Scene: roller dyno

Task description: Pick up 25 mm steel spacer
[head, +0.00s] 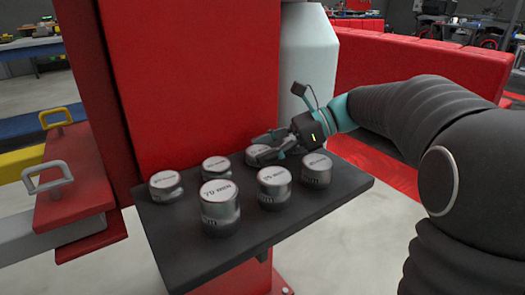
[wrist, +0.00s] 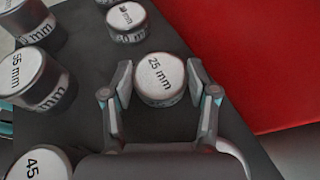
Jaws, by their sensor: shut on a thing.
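The 25 mm steel spacer (wrist: 160,78) is a short silver cylinder with "25 mm" on its pale top, upright in the wrist view. My gripper (wrist: 159,84) is shut on it, one finger at its left side and one at its right. In the head view my gripper (head: 264,146) reaches in from the right, low over the back of the dark shelf, and partly hides the spacer (head: 254,152). I cannot tell whether the spacer's base touches the shelf.
Several taller labelled spacers stand on the dark shelf (head: 190,258), including a 70 mm one (head: 220,207) at the front and one (head: 316,170) close to my gripper's right. In the wrist view, a 55 mm spacer (wrist: 28,78) stands left. A red column (head: 190,80) rises behind.

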